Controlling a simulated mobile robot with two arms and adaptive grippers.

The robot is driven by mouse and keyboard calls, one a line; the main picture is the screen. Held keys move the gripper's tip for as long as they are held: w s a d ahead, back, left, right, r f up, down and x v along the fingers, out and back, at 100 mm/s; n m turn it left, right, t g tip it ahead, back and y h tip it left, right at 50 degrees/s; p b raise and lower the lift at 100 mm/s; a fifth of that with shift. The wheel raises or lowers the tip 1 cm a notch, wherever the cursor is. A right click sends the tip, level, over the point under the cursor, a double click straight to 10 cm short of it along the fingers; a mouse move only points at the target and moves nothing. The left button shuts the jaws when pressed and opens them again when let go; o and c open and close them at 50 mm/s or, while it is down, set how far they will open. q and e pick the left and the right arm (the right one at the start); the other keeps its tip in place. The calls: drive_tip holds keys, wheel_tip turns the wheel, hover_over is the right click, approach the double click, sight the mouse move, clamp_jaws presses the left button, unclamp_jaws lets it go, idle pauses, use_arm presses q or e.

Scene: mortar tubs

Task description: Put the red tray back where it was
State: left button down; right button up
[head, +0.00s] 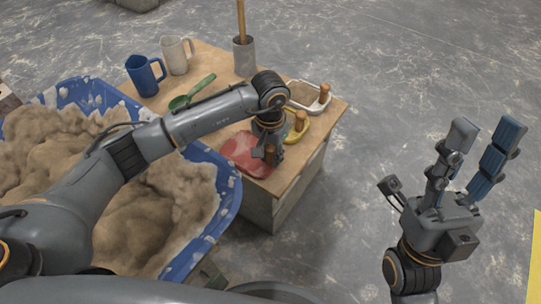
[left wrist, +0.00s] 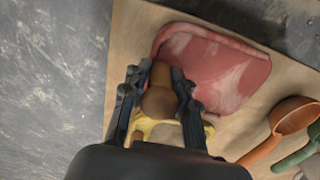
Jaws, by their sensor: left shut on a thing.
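The red tray (head: 243,152), streaked with pale residue, is at the near right corner of the wooden tabletop; it also fills the upper middle of the left wrist view (left wrist: 222,65). My left gripper (head: 268,150) is shut on its brown wooden handle (left wrist: 160,92). The tray looks level and at or just above the tabletop; I cannot tell if it touches. My left arm hides part of the table behind it. My right gripper (head: 485,145) is open and empty, raised over the floor at the right.
Blue (head: 143,76) and pale (head: 177,56) jugs, a green scoop (head: 192,94) and a grey pot (head: 244,56) stand behind. An orange scoop (left wrist: 292,117) lies nearby. A blue tub (head: 225,180) holds mortar.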

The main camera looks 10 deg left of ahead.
use_arm(q)
drive_tip(key=shift+f, duration=0.1)
drive_tip(key=c, duration=1)
unclamp_jaws()
